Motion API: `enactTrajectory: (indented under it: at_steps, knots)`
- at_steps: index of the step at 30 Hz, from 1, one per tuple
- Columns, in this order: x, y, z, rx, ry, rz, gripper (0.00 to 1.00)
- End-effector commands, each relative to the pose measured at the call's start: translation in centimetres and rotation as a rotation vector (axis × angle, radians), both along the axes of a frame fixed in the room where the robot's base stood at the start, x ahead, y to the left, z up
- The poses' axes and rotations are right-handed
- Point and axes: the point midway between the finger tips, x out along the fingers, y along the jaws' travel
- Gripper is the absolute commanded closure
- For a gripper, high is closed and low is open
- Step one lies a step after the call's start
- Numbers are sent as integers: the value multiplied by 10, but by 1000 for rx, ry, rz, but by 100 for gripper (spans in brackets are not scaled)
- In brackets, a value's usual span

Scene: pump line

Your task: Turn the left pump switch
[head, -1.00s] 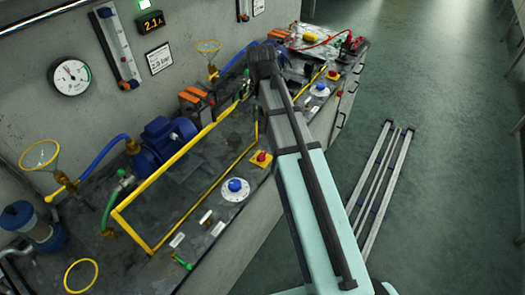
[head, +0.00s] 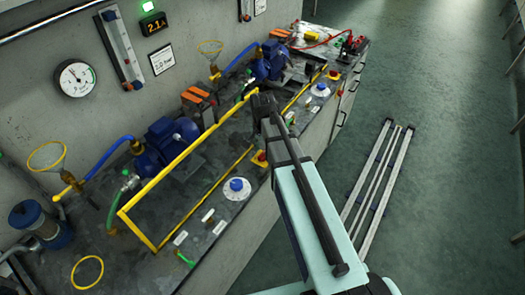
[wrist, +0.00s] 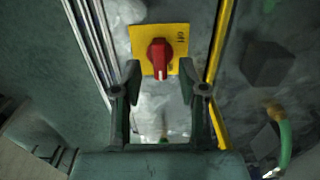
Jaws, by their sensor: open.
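The left pump switch (head: 260,157) is a red knob on a yellow plate at the bench's front edge, beside the lower right part of the yellow frame. In the wrist view, the red knob (wrist: 159,57) lies ahead on its yellow plate, which has an "off" marking at its right side. My gripper (wrist: 160,76) is open, with one finger to each side of the knob in the picture. The fingers look apart from the knob; the height gap is hard to judge. In the head view my wrist (head: 264,108) appears above the switch, and the fingers are not clear.
The yellow frame (head: 150,240) runs close beside the switch. A white dial with a blue knob (head: 237,188) is nearer on the bench. A blue pump (head: 170,140) stands behind the frame. A second red switch (head: 334,74) is farther along.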

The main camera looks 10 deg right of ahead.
Motion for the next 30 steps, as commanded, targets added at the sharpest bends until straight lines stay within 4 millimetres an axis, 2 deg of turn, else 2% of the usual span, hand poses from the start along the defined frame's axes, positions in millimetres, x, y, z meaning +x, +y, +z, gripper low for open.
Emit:
enactTrajectory:
  at_steps: [7,17,18,20,21,22,30]
  knots:
    - [0,0,-18,0,1,0,58]
    - [0,0,-21,0,0,0,58]
    - [0,0,-21,0,0,0,62]
    - [0,0,-21,0,0,0,83]
    - [0,0,-21,0,0,0,97]
    - [0,0,-21,0,0,0,100]
    - [0,0,-21,0,0,4,100]
